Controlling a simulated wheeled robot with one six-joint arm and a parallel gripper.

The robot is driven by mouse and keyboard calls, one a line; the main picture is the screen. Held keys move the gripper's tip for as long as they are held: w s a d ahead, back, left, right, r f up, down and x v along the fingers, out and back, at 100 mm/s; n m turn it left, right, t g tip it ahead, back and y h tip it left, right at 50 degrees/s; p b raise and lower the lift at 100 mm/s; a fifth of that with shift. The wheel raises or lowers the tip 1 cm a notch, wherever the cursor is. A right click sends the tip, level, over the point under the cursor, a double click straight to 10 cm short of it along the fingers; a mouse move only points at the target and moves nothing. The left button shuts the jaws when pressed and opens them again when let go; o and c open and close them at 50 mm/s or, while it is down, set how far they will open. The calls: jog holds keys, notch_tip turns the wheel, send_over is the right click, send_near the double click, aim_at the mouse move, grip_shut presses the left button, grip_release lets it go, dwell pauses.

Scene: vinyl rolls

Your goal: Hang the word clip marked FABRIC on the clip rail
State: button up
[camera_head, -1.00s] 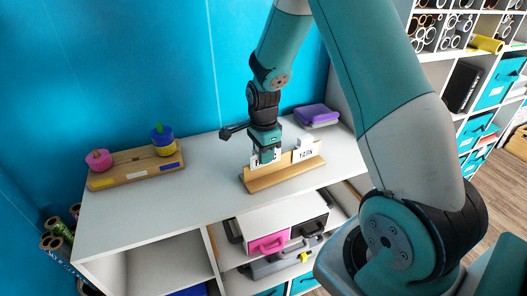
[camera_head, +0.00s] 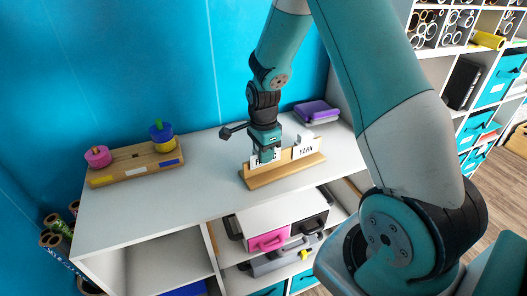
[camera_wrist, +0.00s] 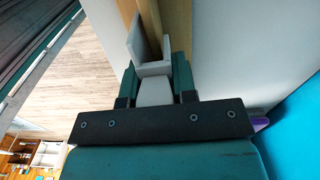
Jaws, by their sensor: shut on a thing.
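The wooden clip rail (camera_head: 284,173) stands on the white top of the shelf unit, with a tall back board and a lower front ledge. A white word clip marked YARN (camera_head: 306,149) is on its right part. My gripper (camera_head: 266,157) is over the rail's left part, shut on another white word clip (camera_head: 254,162). My fingers cover most of that clip's lettering; an F seems to show at its left. In the wrist view the pale held clip (camera_wrist: 153,90) is between my fingertips (camera_wrist: 153,82), close beside the wooden rail (camera_wrist: 176,25). I cannot tell whether it touches the rail.
A wooden board (camera_head: 137,165) with a pink piece (camera_head: 97,157) and a blue-and-yellow stack (camera_head: 162,138) lies at the left. A purple case (camera_head: 316,110) lies at the back right. The shelf top (camera_head: 165,212) between is clear. A blue wall (camera_head: 120,70) stands behind.

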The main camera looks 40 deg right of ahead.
jog(key=shift+f, duration=0.1)
jog(key=shift+f+b, duration=0.7)
jog(key=shift+f, duration=0.15)
jog(key=o, duration=1)
jog(key=shift+r, duration=0.1)
notch_tip(320, 180, up, 7)
jog(key=p, duration=0.6)
